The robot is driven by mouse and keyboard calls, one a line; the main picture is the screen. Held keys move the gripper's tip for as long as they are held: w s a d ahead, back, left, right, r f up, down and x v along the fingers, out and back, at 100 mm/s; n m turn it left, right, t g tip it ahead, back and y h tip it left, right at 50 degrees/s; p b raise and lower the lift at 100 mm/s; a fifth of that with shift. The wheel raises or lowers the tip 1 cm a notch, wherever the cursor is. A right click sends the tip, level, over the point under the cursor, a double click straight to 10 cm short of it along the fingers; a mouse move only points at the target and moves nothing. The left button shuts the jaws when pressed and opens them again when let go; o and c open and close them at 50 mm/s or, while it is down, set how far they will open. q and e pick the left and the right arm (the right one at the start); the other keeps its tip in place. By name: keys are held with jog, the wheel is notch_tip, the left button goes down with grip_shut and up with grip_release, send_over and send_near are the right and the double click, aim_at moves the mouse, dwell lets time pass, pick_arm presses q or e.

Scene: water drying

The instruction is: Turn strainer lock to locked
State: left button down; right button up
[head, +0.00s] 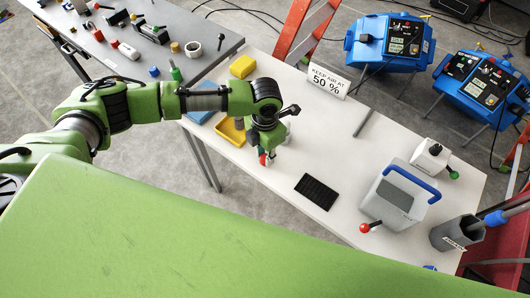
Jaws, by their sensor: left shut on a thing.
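My left gripper (265,148) reaches down over the white table. It is shut on a small red-tipped thing (264,159) whose shape is mostly hidden by the fingers. I cannot tell whether this thing is the strainer lock. A grey box (392,203) with a blue handle stands on the right part of the table. A lever with a red ball knob (365,228) sticks out from its lower left side. No part is clearly recognisable as the strainer or its lock. My right gripper is not in view.
The white table (330,140) holds a black ribbed mat (318,191), a yellow tray (231,131), a yellow block (242,67), a white sign (328,82), a grey bar (363,123), a small white device (431,157) and a dark grey container (456,234). Its middle is mostly clear.

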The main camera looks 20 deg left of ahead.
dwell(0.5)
pick_arm(q)
jog(key=c, duration=1.8)
grip_release()
notch_tip(320, 180, up, 12)
jog(key=shift+r, duration=0.1)
